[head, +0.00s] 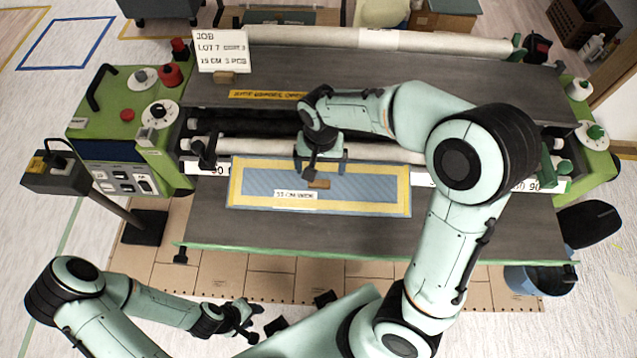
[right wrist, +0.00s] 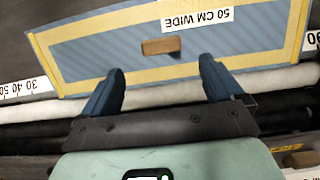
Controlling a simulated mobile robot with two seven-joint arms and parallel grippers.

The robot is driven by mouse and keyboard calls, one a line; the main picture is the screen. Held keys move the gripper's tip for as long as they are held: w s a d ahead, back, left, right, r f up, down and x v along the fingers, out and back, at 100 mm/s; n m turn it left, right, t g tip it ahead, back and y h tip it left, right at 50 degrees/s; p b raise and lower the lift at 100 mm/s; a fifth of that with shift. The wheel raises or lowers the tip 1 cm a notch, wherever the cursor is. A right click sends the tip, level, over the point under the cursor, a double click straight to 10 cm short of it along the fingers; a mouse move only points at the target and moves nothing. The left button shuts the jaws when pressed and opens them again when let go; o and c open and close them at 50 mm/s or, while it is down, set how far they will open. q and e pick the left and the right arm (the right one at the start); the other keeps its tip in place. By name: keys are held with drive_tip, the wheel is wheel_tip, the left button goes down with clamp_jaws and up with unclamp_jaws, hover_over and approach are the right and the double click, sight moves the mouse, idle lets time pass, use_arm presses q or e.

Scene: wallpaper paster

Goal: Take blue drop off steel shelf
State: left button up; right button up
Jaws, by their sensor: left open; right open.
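A flat blue striped piece (head: 365,187) with a yellow border, likely the blue drop, lies on the dark steel shelf (head: 480,225) of the machine. It bears a "50 CM WIDE" label and a small wooden block (head: 319,184). The right wrist view shows the piece (right wrist: 100,65) and the block (right wrist: 160,46) just beyond my fingertips. My right gripper (right wrist: 160,75) is open and empty, its fingers apart on either side of the block's line. In the head view, the right gripper (head: 322,165) is over the piece's rear edge. My left gripper (head: 248,328) is open and empty, low at the front left.
Behind the piece run white rollers (head: 390,152) and a ruler strip. A green control box (head: 125,125) stands at the left. A job card (head: 221,50) reading "LOT 7" stands on the rear plate. A green-edged front lip (head: 400,253) bounds the shelf; bare shelf lies right of the piece.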

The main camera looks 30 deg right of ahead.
sight(319, 180)
drive_tip(key=f, duration=0.7)
drive_tip(key=shift+w+f, duration=0.2)
drive_tip(key=shift+w, duration=0.05)
drive_tip(key=c, duration=1.2)
